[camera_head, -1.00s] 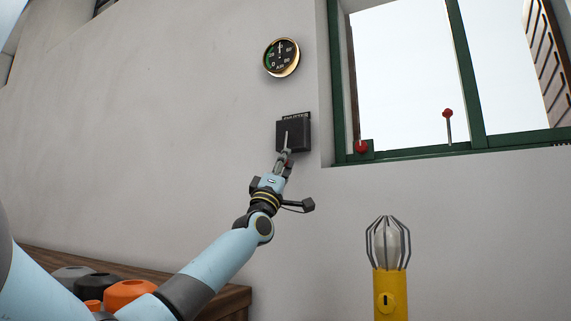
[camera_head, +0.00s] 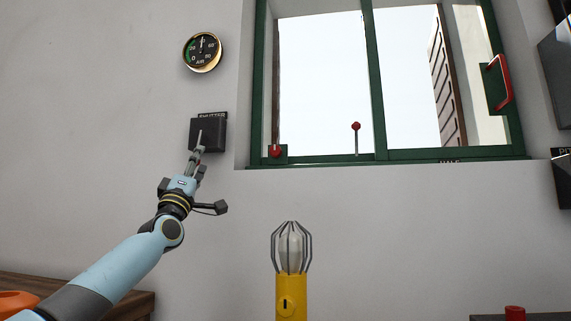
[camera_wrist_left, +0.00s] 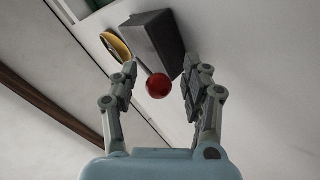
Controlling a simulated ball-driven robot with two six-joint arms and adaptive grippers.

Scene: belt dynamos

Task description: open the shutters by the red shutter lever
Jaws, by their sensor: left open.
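The shutter lever box (camera_head: 208,133) is a dark box on the wall under a label reading "SHUTTER". It also shows in the left wrist view (camera_wrist_left: 152,38). Its lever ends in a red ball knob (camera_wrist_left: 158,86), which lies between the spread fingers in the left wrist view. In the head view the knob is hidden behind my gripper. My left gripper (camera_head: 199,158) is open just in front of the box, its fingers on either side of the knob; I cannot tell whether they touch it. My right gripper is not in view.
A round air gauge (camera_head: 203,52) hangs above the box. To the right is a green-framed window (camera_head: 257,90) with red-knobbed levers (camera_head: 356,127) and a red handle (camera_head: 505,82). A yellow caged lamp (camera_head: 291,290) stands in front. A wooden bench (camera_head: 130,297) is at lower left.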

